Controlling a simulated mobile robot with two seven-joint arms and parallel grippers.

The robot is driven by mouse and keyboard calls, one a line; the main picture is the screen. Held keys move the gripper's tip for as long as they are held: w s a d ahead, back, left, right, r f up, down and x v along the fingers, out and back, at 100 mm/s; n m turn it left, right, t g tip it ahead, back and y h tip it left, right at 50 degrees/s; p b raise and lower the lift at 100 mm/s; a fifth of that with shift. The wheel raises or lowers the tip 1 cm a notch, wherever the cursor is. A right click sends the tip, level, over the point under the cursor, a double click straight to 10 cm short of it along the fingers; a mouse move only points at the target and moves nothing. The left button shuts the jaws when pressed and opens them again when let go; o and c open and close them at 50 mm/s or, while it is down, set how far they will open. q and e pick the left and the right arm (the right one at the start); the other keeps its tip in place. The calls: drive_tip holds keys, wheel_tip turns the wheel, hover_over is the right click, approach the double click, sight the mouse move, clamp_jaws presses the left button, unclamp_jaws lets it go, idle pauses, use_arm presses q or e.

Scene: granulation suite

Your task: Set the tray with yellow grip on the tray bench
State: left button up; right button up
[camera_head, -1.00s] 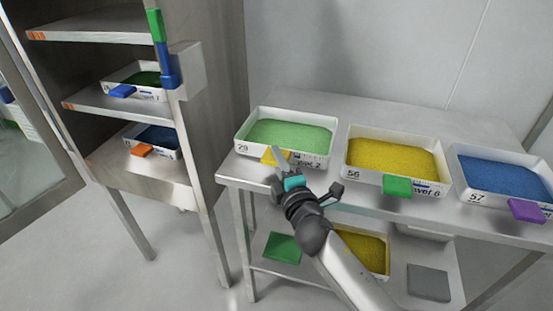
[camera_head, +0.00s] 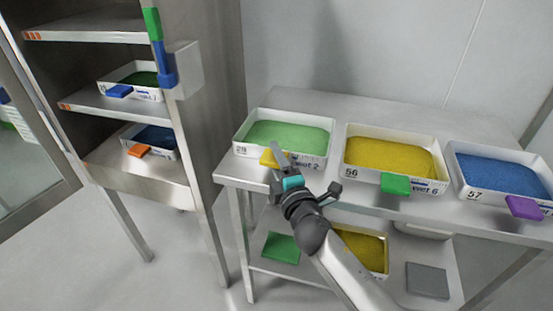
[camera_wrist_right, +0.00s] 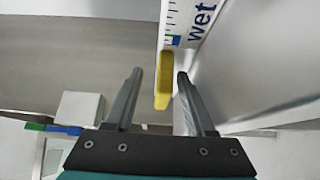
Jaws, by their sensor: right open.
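The tray with yellow grip (camera_head: 238,147) is white, holds light green granules and stands on the metal bench (camera_head: 420,118) at its left end. Its yellow grip (camera_head: 268,158) faces the front. My right gripper (camera_head: 279,163) is at the grip and partly covers it. In the right wrist view the yellow grip (camera_wrist_right: 163,82) lies between the open fingers of my right gripper (camera_wrist_right: 156,90), closer to the right finger, with a gap on the left. The tray's white wall with "wet" lettering shows beyond it. My left gripper is not in view.
On the bench to the right stand a yellow-granule tray with green grip (camera_head: 395,183) and a blue-granule tray with purple grip (camera_head: 524,207). A lower shelf holds another tray (camera_head: 362,250). A rack (camera_head: 75,105) with two trays stands left.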

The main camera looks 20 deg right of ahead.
drive_tip(key=shift+s, duration=0.1)
drive_tip(key=shift+s+f, duration=0.1)
drive_tip(key=shift+s, duration=0.1)
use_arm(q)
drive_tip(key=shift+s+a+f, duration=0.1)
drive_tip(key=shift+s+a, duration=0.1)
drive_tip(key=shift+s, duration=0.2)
use_arm(e)
drive_tip(key=s, duration=1.4)
drive_tip(key=shift+s, duration=0.3)
